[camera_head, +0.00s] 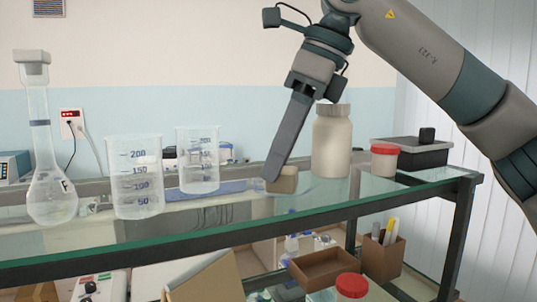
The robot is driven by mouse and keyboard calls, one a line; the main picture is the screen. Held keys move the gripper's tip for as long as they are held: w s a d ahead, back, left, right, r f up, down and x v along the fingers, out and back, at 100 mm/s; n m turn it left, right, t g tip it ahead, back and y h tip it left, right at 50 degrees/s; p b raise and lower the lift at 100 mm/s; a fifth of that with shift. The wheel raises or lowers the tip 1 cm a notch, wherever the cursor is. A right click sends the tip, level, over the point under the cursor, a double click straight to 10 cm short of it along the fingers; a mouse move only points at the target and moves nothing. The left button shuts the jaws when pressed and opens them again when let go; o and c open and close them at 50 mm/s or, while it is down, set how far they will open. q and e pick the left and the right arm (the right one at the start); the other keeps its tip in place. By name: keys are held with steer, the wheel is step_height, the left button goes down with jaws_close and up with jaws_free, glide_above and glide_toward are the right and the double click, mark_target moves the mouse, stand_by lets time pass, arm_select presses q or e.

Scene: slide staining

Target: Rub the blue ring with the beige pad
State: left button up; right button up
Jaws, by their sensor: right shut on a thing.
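My right gripper (276,172) comes down from the upper right, pointing at the glass shelf. It is shut on the beige pad (286,181), a small tan block at its fingertips. The pad is at the level of the shelf top; I cannot tell whether it touches the glass. I cannot make out a blue ring; it may be hidden by the pad or fingers, or too faint to see. A flat bluish strip (228,187) shows just left of the pad. My left gripper is not in view.
On the glass shelf (240,217) stand a flask (49,190), two beakers (135,180) (197,160), a large beige bottle (331,145), a red-lidded jar (384,160) and a dark-topped box (412,152). The glass in front of the pad is clear. Cardboard boxes (327,268) sit below.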

steer(key=shift+w+d, duration=0.25)
steer(key=shift+d, duration=0.45)
steer(key=shift+w+d+f+p, duration=0.1)
steer(key=shift+w+d+p, duration=0.2)
steer(key=shift+d, duration=0.55)
steer(key=shift+w+d+f+p, duration=0.1)
steer(key=shift+w+d, duration=0.3)
steer(key=shift+d, duration=0.45)
steer(key=shift+r, duration=0.1)
steer(key=shift+s+a+r, duration=0.1)
steer(key=shift+s+a, duration=0.15)
steer(key=shift+a, duration=0.35)
steer(key=shift+s+a+r, duration=0.1)
steer(key=shift+s+a, duration=0.1)
steer(key=shift+a, duration=0.4)
steer(key=shift+s+a, duration=0.25)
steer(key=shift+a, duration=0.35)
steer(key=shift+s+a+f+b, duration=0.1)
steer(key=shift+s+a, duration=0.15)
steer(key=shift+a, duration=0.35)
steer(key=shift+s+a+b, duration=0.1)
steer(key=shift+s+a, duration=0.15)
steer(key=shift+a, duration=0.3)
steer(key=shift+s+a+f+b, duration=0.1)
steer(key=shift+s+a, duration=0.15)
steer(key=shift+a, duration=0.35)
